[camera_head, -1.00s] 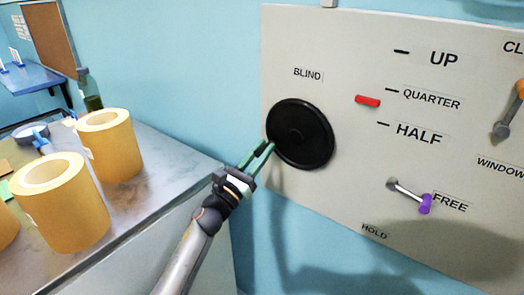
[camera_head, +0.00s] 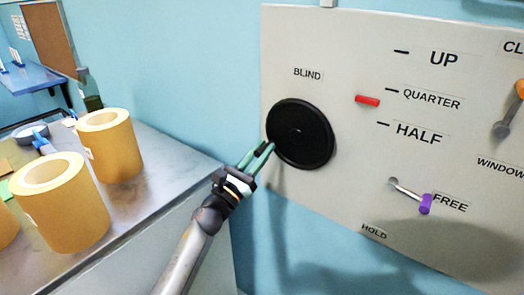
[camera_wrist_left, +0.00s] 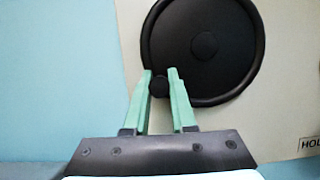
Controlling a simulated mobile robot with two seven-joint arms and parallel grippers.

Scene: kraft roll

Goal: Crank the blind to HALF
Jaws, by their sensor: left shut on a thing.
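The blind's black round crank wheel (camera_head: 301,134) is on the grey wall panel (camera_head: 340,60), under the BLIND label. My left gripper (camera_head: 265,150) is at the wheel's lower left rim. In the left wrist view its green fingers (camera_wrist_left: 160,88) are shut on the wheel's small dark knob (camera_wrist_left: 158,87); the wheel (camera_wrist_left: 205,70) fills the space behind. The red pointer (camera_head: 367,101) sits between the QUARTER mark (camera_head: 391,90) and the HALF mark (camera_head: 383,125), nearer QUARTER. My right gripper is out of view.
A lever with a purple tip (camera_head: 425,204) points at FREE, with HOLD lower left of it. A grey lever with an orange end (camera_head: 503,128) is at the right edge. Yellow rolls (camera_head: 110,150) stand on the counter (camera_head: 175,160) at left.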

